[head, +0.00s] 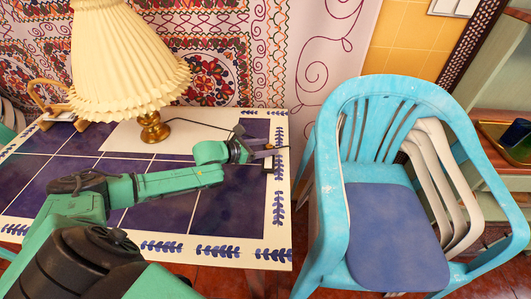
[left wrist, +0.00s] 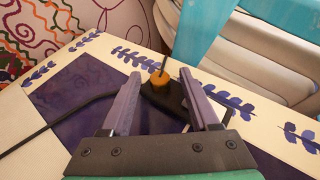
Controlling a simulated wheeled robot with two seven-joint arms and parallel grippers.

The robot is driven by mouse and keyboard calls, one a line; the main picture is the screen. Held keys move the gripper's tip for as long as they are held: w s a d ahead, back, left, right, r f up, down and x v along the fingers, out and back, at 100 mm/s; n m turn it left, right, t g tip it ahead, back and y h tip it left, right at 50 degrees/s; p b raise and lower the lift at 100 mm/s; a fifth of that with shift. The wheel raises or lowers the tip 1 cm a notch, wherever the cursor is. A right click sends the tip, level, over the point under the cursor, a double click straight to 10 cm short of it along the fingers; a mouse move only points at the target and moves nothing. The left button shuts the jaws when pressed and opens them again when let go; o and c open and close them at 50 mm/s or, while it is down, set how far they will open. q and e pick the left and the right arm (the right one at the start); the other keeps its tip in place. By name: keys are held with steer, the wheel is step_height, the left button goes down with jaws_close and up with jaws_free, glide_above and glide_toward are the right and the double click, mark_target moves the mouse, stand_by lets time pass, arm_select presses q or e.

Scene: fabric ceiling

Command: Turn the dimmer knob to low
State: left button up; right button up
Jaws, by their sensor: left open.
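The dimmer knob (left wrist: 159,79) is a small orange round knob with a thin dark pointer, on a black dimmer box (left wrist: 165,100) near the table's edge. In the left wrist view it shows between the two fingertips of my left gripper (left wrist: 160,76), with a gap on each side. In the head view my left gripper (head: 262,153) reaches over the right side of the tiled table; its fingers mostly hide the dimmer there. The jaws are open. I cannot tell the exact height of the fingers against the knob. My right gripper is not in view.
A lamp (head: 125,62) with a pleated cream shade and brass base stands on the tiled table (head: 118,165). Its black cord (left wrist: 50,126) runs to the dimmer. A turquoise chair (head: 328,190) stands close to the table's right. A patterned cloth (head: 315,45) hangs behind.

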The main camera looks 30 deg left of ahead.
arm_select(q)
jaws_close()
steer(key=shift+s+d+f+n+y, duration=0.1)
steer(key=shift+n+y, duration=0.3)
steer(key=shift+d+n+t+y, duration=0.15)
steer(key=shift+n+t+y, duration=0.55)
steer(key=shift+n+y, duration=0.5)
steer(key=n+y, duration=0.2)
steer(key=y, duration=0.1)
steer(key=shift+d+n, duration=0.15)
steer(key=shift+n, duration=0.25)
steer(key=n+y, duration=0.1)
steer(key=n+y+p, duration=0.1)
steer(key=y, duration=0.1)
steer(key=n+g+y+p, duration=0.1)
steer(key=n+y, duration=0.1)
steer(key=shift+d+r, duration=0.25)
steer(key=shift+d, duration=0.05)
steer(key=shift+d+f+n+g+y+p, duration=0.15)
steer(key=shift+n+g+y+p, duration=0.3)
steer(key=shift+n+g+y, duration=0.85)
steer(key=shift+n+y, duration=0.5)
